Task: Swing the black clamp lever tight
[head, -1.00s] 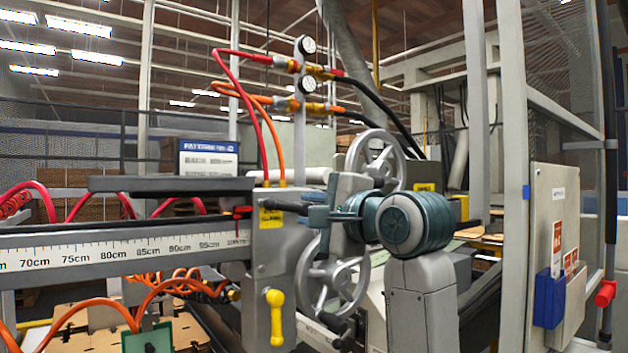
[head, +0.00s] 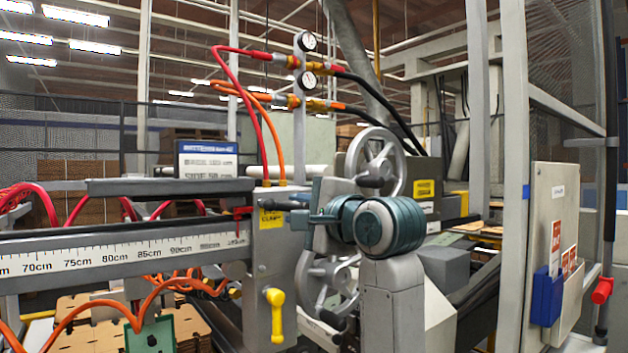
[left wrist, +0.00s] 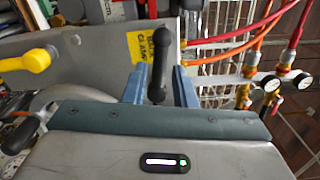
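The black clamp lever (head: 283,205) sticks out from the grey bracket at the end of the ruler beam, above a yellow label (head: 271,219). My left gripper (head: 308,209) is at the lever's right end in the head view. In the left wrist view the lever (left wrist: 157,72) stands between the two blue fingers of my left gripper (left wrist: 160,80). My right gripper is not in view.
A yellow handle (head: 277,316) hangs on the bracket below the lever. Two grey handwheels, an upper one (head: 397,165) and a lower one, sit close behind my left arm. Red hoses (head: 240,95) and orange hoses rise to gauges just behind the bracket.

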